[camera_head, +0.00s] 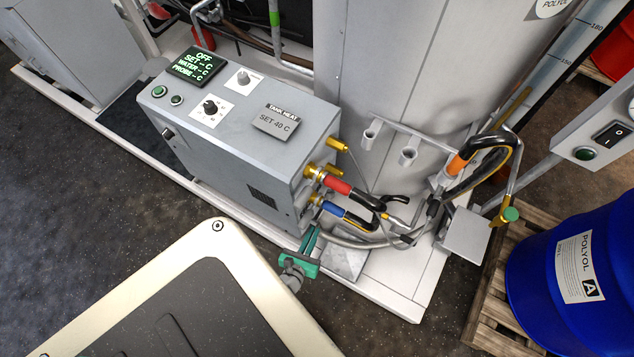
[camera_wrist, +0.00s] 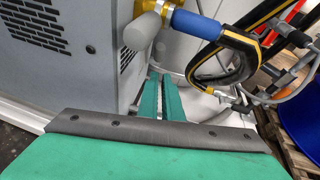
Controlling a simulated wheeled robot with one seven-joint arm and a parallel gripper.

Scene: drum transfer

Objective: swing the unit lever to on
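The grey heating unit (camera_head: 235,150) stands left of the big tank, its display (camera_head: 193,66) reading OFF with dashes for the temperatures. On its top are a pointer knob on a white plate (camera_head: 243,79) and a dial with a scale (camera_head: 209,108). A small dark fitting (camera_head: 168,134) sits on its long side. I cannot tell which of these is the unit lever. My gripper (camera_head: 310,240) is low by the unit's hose end, apart from these controls. In the wrist view its green fingers (camera_wrist: 161,95) point forward with a narrow, empty-looking gap.
Hoses with a red sleeve (camera_head: 337,185) and a blue sleeve (camera_head: 332,209) leave the unit just above my gripper. A grey cylindrical piece (camera_wrist: 140,32) is close in the wrist view. A blue drum (camera_head: 575,275) stands on a pallet at right. Floor at left is clear.

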